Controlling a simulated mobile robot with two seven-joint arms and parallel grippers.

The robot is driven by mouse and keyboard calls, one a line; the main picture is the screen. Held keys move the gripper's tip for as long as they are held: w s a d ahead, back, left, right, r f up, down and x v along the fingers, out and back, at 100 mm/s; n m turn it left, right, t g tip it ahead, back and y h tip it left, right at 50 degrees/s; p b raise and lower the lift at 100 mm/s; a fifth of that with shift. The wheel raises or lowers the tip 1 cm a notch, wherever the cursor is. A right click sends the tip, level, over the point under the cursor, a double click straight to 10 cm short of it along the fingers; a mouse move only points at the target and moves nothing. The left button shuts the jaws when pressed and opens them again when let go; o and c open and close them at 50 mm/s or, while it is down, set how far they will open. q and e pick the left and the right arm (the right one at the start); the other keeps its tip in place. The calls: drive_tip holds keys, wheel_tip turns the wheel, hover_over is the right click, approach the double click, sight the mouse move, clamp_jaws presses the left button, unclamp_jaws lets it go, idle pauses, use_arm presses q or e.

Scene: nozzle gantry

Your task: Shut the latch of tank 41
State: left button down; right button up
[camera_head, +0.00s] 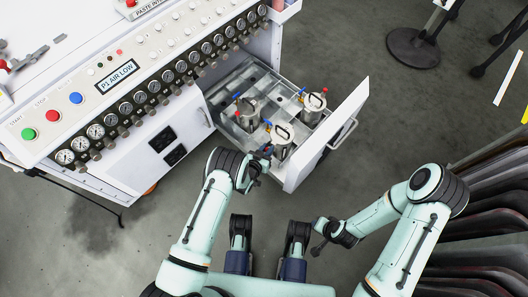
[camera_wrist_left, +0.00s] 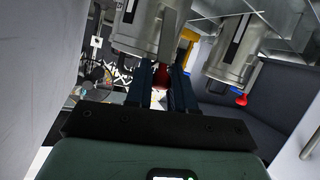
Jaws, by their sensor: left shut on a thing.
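Three metal tanks stand in an open drawer: a left one (camera_head: 248,117), a right one (camera_head: 313,106) and a near one (camera_head: 281,147). I cannot read any number, so I cannot tell which is tank 41. My left gripper (camera_head: 266,153) is at the near tank's left side. In the left wrist view, its fingers (camera_wrist_left: 161,88) are shut on a small red-ended part, likely a latch handle, below a tank (camera_wrist_left: 142,25); the fingers hide most of it. My right gripper (camera_head: 317,238) hangs clear of the drawer; its jaws are too small to judge.
The drawer's front panel (camera_head: 331,128) with its handle stands right of the tanks. The white gantry cabinet (camera_head: 135,147) with gauges and buttons is at the left. Dark curved panels (camera_head: 495,215) fill the right side. Open floor lies beyond the drawer.

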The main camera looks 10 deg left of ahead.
use_arm(q)
drive_tip(key=shift+w+d+r+g+y, duration=0.1)
drive_tip(key=shift+w+g+y, duration=0.2)
drive_tip(key=shift+g, duration=0.2)
use_arm(e)
drive_tip(key=shift+w+r, duration=0.25)
drive_tip(key=shift+w, duration=0.1)
use_arm(q)
drive_tip(key=c, duration=1)
unclamp_jaws()
drive_tip(key=shift+s+r, duration=0.2)
drive_tip(key=shift+p+v, duration=0.75)
drive_tip(key=shift+v, duration=0.4)
drive_tip(key=p+v, duration=0.3)
drive_tip(key=v, duration=0.7)
drive_tip(key=shift+s+a, duration=0.2)
drive_tip(key=shift+s, duration=0.05)
use_arm(e)
drive_tip(key=s+a+r+y, duration=0.1)
drive_tip(key=s+a+r, duration=0.2)
drive_tip(key=r, duration=0.3)
drive_tip(key=shift+n, duration=0.3)
